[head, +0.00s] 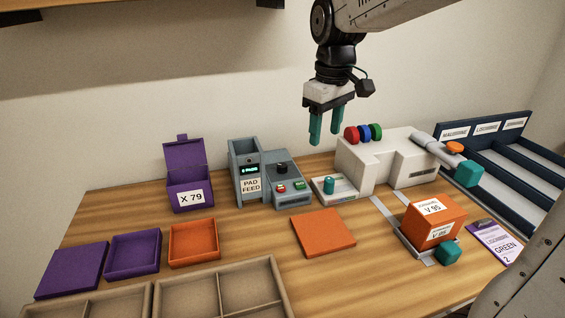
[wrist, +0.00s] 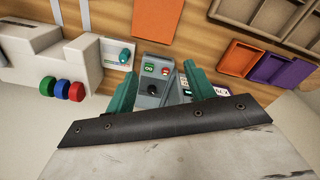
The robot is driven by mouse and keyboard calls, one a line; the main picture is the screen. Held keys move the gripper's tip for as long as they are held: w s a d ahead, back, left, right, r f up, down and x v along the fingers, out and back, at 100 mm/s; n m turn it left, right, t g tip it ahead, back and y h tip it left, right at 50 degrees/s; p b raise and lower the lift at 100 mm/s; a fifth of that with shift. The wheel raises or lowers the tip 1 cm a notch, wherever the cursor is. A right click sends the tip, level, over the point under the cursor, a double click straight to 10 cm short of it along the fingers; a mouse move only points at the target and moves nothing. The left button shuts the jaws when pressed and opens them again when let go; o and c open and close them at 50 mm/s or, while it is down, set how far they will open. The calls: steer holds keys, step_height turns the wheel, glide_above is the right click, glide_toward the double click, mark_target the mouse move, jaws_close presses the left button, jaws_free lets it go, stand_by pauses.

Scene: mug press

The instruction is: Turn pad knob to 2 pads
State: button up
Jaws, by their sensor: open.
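The grey pad feed machine (head: 246,172) stands at the back of the table, with a "PAD FEED" label and a small lit green display too small to read. Its lower control box (head: 287,190) has a black knob (head: 282,168) on top, and red and green buttons in front. In the wrist view the black knob (wrist: 153,89) shows between my fingers; its setting cannot be read. My gripper (head: 326,139) has teal fingers, open and empty, pointing down above and right of the control box. It also shows in the wrist view (wrist: 160,80), apart from the knob.
A small white box with a teal knob (head: 328,185) sits right of the control box. The white press (head: 385,158) with coloured rings stands further right. A purple open box (head: 188,190) is left. An orange box (head: 434,218) sits front right, and trays fill the front left.

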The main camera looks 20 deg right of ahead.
steer(key=w+a+f+n, duration=0.1)
steer(key=w+f+n, duration=0.15)
steer(key=w, duration=0.45)
steer(key=w+f+n, duration=0.1)
steer(key=w+f, duration=0.3)
steer(key=w, duration=0.4)
steer(key=n, duration=0.2)
glide_toward(282, 165)
steer(key=shift+f+g, duration=0.15)
steer(key=shift+g, duration=0.15)
steer(key=shift+w+f, duration=0.3)
steer(key=shift+f, duration=0.45)
step_height(282, 165, down, 7)
steer(key=shift+r, duration=0.1)
steer(key=c, duration=1)
